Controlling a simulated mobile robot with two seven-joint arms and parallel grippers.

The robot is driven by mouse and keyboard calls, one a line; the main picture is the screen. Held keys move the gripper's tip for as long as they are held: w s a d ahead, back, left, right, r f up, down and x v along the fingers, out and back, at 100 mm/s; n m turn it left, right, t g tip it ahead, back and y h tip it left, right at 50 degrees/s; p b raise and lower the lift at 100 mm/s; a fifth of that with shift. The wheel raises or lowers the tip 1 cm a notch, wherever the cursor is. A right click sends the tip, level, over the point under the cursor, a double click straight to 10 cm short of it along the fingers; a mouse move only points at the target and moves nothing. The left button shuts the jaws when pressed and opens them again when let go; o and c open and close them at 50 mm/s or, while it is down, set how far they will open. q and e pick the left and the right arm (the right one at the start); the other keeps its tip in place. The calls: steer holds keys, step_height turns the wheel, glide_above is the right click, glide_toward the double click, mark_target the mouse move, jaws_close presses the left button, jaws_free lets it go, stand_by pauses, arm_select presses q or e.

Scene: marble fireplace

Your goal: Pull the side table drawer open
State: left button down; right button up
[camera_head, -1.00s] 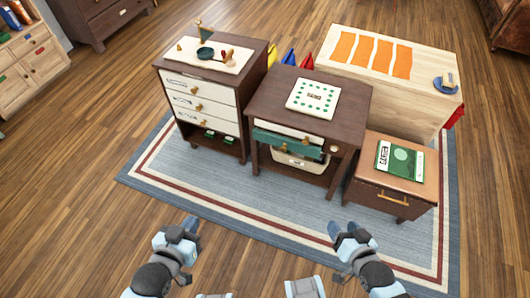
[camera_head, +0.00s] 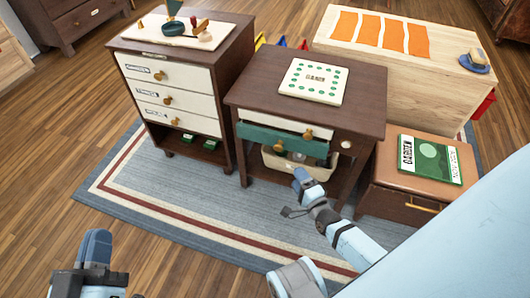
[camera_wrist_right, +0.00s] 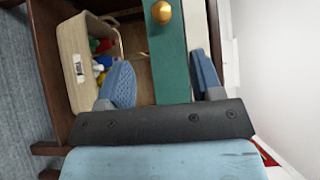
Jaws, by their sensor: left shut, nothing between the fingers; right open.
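The dark side table (camera_head: 240,92) stands in the middle of the head view. It has a white upper drawer (camera_head: 272,126) and a green drawer (camera_head: 270,140) below, each with a brass knob. The green front also shows in the right wrist view (camera_wrist_right: 168,60), with a brass knob (camera_wrist_right: 162,12) at the top edge. My right gripper (camera_head: 302,178) is open in front of the table, below the drawer fronts in the head view. In the wrist view its fingers lie either side of the green front, short of the knob. My left gripper (camera_head: 97,245) is shut and empty at lower left.
A beige basket (camera_head: 315,170) with colourful items sits under the drawers. A white-drawer cabinet (camera_head: 232,42) stands left, a low brown cabinet (camera_head: 385,178) right. A game board (camera_head: 314,80) lies on the table. The rug (camera_head: 185,205) in front is clear.

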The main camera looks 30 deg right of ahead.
mark_target(280, 150)
steer(key=w+b, duration=0.1)
steer(key=w, duration=0.3)
steer(key=w+b, duration=0.1)
steer(key=w, duration=0.4)
steer(key=w+d+b, duration=0.1)
steer(key=w+b, duration=0.1)
steer(key=w, duration=0.2)
steer(key=shift+w+r, duration=0.1)
steer(key=shift+w, duration=0.15)
arm_select(q)
step_height(280, 150, down, 6)
steer(key=g, duration=0.2)
steer(key=shift+d+m+g, duration=0.25)
steer(key=shift+m+g, duration=0.05)
steer(key=shift+m, duration=0.1)
